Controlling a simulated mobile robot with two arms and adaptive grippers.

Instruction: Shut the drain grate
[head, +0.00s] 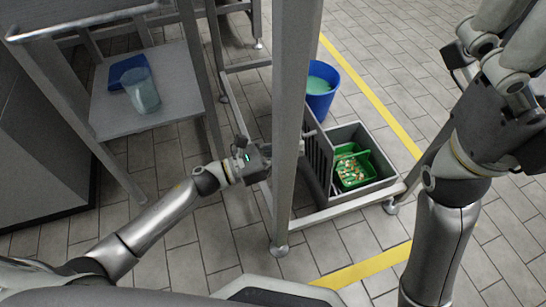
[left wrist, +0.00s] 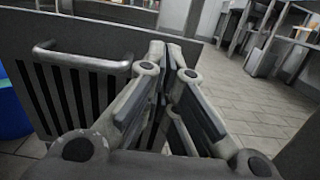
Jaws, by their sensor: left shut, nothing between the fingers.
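The drain grate (head: 318,160) is a grey slatted panel standing up along the left side of a grey drain box (head: 378,188); the box is uncovered. In the left wrist view the grate (left wrist: 70,95) fills the left side, with a bar handle (left wrist: 85,58) near its top. My left gripper (head: 263,163) is left of the grate in the head view, its tips hidden behind a metal post. In the left wrist view it (left wrist: 172,55) is shut and empty, just right of the handle; contact with the panel is unclear. My right gripper (head: 500,75) is large and close at the upper right.
A green basket (head: 365,155) with small bits inside sits in the drain box. A blue bucket (head: 320,100) stands behind. A steel post (head: 293,90) and low frame rail (head: 340,208) stand close to my left arm. A shelf (head: 115,110) holds a clear jug (head: 141,92).

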